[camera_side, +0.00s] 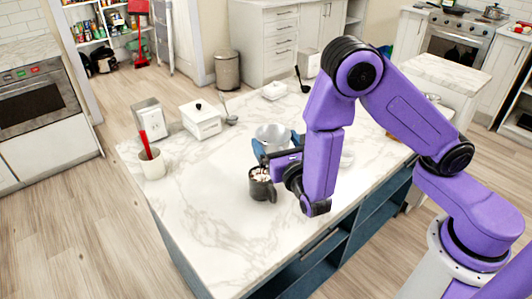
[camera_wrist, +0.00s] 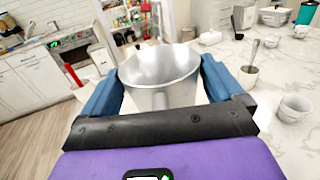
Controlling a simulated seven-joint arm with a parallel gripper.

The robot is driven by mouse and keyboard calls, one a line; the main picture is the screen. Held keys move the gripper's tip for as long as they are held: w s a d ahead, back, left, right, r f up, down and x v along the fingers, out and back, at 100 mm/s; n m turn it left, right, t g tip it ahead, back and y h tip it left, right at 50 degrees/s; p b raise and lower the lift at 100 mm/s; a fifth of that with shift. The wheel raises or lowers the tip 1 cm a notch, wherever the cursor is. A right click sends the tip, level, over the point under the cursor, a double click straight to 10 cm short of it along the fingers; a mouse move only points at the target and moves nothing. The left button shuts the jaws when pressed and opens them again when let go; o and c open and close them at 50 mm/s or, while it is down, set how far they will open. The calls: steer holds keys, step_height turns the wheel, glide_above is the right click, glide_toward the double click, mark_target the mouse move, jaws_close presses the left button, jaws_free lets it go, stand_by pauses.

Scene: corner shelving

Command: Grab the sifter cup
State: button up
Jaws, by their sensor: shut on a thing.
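The sifter cup (camera_wrist: 158,68) is a shiny silver metal cup with a wide, open top. In the wrist view it sits between the two blue fingers of my gripper (camera_wrist: 160,85), which is shut on its sides. In the side view, the cup (camera_side: 272,135) is upright in my gripper (camera_side: 277,146), over the middle of the marble counter. Its lower part is hidden by my gripper and a dark mug, so I cannot tell whether it touches the counter.
The dark mug (camera_side: 261,188) with pale and red contents stands close below my gripper on the marble island (camera_side: 205,210). A white utensil cup (camera_side: 152,164), a lidded white box (camera_side: 202,122) and a small white bowl (camera_wrist: 294,108) stand around. The island's front left is clear.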

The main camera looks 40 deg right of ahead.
steer(key=s+d+r, duration=0.2)
steer(key=s+r, duration=0.3)
steer(key=s, duration=0.5)
steer(key=shift+d+r, duration=0.25)
steer(key=shift+d, duration=0.1)
